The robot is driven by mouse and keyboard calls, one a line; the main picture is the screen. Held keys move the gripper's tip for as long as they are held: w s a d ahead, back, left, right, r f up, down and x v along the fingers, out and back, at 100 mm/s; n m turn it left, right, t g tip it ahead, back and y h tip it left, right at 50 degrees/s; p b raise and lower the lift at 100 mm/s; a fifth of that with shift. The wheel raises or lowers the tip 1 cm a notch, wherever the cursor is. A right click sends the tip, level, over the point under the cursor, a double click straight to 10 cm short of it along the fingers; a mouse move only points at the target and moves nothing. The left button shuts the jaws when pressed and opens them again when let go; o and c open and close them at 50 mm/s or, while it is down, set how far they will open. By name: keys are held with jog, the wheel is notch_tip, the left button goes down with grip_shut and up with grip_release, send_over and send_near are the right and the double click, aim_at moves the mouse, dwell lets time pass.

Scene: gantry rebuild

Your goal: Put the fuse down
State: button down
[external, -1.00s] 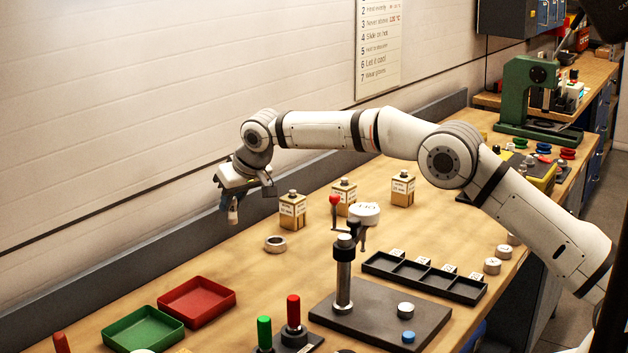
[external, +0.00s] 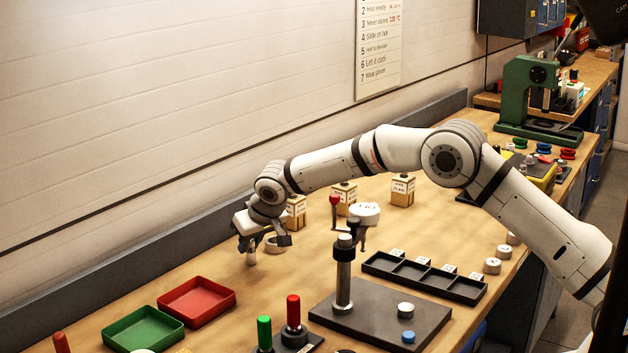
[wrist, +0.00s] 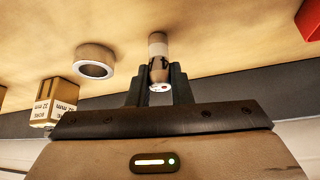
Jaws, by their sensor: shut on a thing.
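The fuse (wrist: 158,50) is a small pale cylinder with a dark mark and a whitish end. My gripper (wrist: 159,78) is shut on it, with one dark finger on each side. In the external view my gripper (external: 262,246) is low over the bench, left of the middle. The fuse (external: 251,258) points down below it, with its lower end at or just above the wooden top; I cannot tell whether it touches.
A pale ring (wrist: 95,60) lies close beside the fuse, and a labelled box (wrist: 56,101) stands near it. The red tray (external: 197,300) and green tray (external: 143,329) lie toward the front left. A post on a dark plate (external: 380,325) stands to the right.

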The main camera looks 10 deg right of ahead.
jog(key=shift+f, duration=0.15)
jog(key=c, duration=1.3)
grip_release()
jog(key=shift+r, duration=0.35)
jog(key=b+v, duration=0.2)
jog(key=v, duration=0.9)
jog(key=shift+s+r, duration=0.2)
jog(key=shift+r, duration=0.1)
jog(key=shift+d, duration=0.1)
